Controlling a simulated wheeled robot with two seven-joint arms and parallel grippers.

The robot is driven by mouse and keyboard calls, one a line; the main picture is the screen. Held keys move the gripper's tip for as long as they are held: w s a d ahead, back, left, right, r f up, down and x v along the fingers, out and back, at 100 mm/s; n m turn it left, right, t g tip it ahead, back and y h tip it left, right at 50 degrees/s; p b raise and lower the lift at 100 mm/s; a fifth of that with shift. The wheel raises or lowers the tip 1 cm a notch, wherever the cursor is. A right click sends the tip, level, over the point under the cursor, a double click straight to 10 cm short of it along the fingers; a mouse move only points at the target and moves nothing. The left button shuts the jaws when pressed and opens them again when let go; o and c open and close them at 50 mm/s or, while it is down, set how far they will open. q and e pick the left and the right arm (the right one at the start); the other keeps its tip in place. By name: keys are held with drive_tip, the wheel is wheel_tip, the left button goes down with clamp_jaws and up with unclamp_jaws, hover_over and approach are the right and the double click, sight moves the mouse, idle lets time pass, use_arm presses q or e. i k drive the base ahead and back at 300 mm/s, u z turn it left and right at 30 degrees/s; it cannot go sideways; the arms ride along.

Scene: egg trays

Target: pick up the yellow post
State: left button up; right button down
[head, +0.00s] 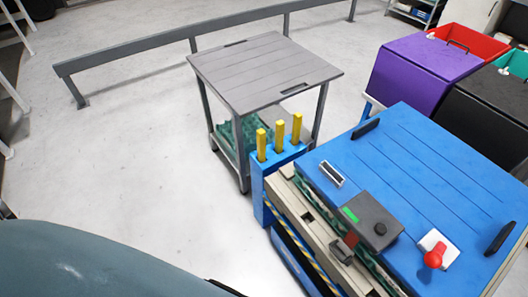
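Three yellow posts stand upright in a row in a blue holder (264,165) at the left corner of the blue-topped station. They are the left post (261,144), the middle post (279,136) and the right post (296,128). Their lower ends are hidden in the holder. Neither of my grippers shows in the head view, and nothing is touching the posts.
A grey slatted table (262,65) stands just behind the posts. The blue station top (425,170) carries a dark control box (371,218) and a red knob (435,256). Purple bin (420,70) stands behind. A grey rail (150,47) crosses the back. Floor at left is clear.

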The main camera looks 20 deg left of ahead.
sight(262, 134)
drive_tip(key=u, duration=2.2)
drive_tip(key=i, duration=2.35)
drive_tip(key=z, duration=3.75)
drive_tip(key=i, duration=0.55)
drive_tip(key=z, duration=0.05)
